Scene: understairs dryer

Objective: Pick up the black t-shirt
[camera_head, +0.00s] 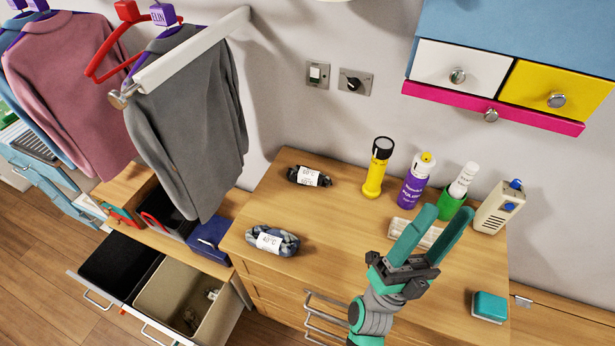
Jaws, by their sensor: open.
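A small rolled black bundle with a white label (310,177), which looks like the black t-shirt, lies on the wooden dresser top near the wall, left of the middle. The label's print is too small to read surely. My gripper (442,224) is over the right part of the dresser, its green fingers pointing up and away in the picture. It is open with nothing between the fingers. It is well to the right of the black bundle and apart from it.
A rolled blue-grey bundle (272,241) lies at the dresser's front left. The dresser top (335,235) is clear in the middle. A grey sweater (190,120) hangs at left.

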